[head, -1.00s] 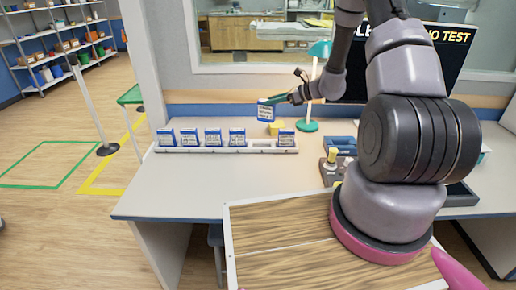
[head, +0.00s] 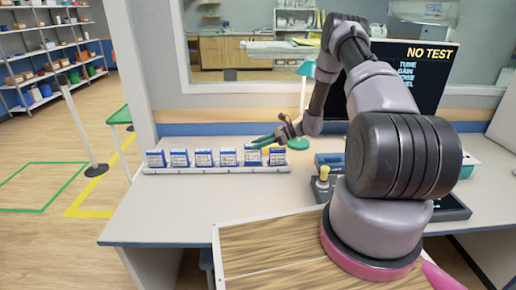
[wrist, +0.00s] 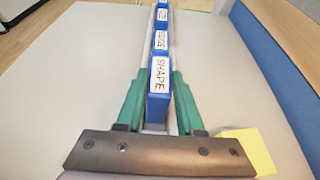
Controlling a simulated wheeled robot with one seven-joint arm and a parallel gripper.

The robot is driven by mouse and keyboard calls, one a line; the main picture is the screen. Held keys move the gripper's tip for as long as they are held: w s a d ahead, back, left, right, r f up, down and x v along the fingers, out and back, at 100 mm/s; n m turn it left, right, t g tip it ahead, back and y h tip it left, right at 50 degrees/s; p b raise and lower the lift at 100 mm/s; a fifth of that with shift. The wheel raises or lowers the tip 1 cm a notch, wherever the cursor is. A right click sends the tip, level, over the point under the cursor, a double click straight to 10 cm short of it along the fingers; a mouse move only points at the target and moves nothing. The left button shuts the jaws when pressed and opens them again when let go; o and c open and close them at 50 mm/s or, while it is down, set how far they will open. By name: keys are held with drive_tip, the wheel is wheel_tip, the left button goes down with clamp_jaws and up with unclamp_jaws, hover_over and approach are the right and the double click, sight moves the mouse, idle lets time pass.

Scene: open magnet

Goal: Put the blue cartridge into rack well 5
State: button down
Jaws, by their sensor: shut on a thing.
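The white rack (head: 215,171) lies along the bench with a row of blue cartridges. My gripper (head: 256,143) is over its right part. Its green fingers are shut on the blue cartridge (head: 252,156), which carries a white label reading SHAPE in the wrist view (wrist: 159,80). The held cartridge is upright at the fifth place from the left, between two neighbours. Its top looks slightly higher than theirs. Its lower end meets the rack line, but I cannot tell whether it is fully seated.
Other labelled cartridges stand close on the left (head: 228,158) and right (head: 277,157). A yellow block (wrist: 250,150) sits beside my gripper. The bench front is clear.

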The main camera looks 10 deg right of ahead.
drive_tip(key=shift+f, duration=0.9)
